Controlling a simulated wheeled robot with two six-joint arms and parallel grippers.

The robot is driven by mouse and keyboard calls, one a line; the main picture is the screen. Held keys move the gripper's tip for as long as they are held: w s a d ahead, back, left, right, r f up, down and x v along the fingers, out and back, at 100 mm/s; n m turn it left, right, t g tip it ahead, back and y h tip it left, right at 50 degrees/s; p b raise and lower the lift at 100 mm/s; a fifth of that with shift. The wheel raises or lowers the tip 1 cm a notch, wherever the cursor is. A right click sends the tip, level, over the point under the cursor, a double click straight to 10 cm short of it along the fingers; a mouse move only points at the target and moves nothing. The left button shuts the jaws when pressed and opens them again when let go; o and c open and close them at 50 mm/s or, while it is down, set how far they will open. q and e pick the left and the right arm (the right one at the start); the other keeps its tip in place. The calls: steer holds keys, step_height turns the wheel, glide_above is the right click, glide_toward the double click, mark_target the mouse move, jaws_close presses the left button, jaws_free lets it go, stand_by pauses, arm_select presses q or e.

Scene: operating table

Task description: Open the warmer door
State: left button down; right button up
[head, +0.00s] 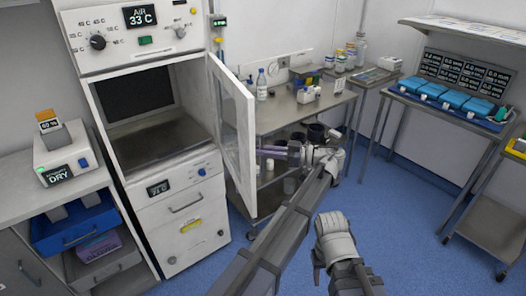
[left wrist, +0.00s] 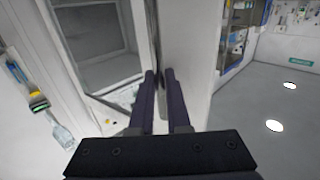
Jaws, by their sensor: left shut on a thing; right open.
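The warmer (head: 160,205) is the tall white cabinet at left in the head view, showing "AIR 33 C" on top. Its dark chamber (head: 150,100) is uncovered. The white-framed glass warmer door (head: 247,125) stands swung out at the chamber's right side. My left gripper (head: 262,151) is shut on the door at its outer side. In the left wrist view its two dark fingers (left wrist: 160,76) close on the white door panel (left wrist: 182,50); I cannot tell whether they hold edge or handle. My right gripper (head: 317,268) is open and empty, low over the floor, its fingers partly hidden.
A steel trolley (head: 290,112) with bottles stands behind the door and left gripper. A counter with a "DRY" device (head: 62,155) and a blue drawer (head: 75,225) is left of the warmer. A table with blue packs (head: 450,98) is at right. The blue floor (head: 400,220) is clear.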

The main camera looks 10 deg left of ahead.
arm_select(q)
steer(key=shift+w+a, duration=0.1)
steer(key=shift+w, duration=0.05)
steer(key=c, duration=1.3)
jaws_free()
steer(key=shift+o, duration=0.7)
steer(key=shift+a, duration=0.1)
steer(key=shift+r, duration=0.15)
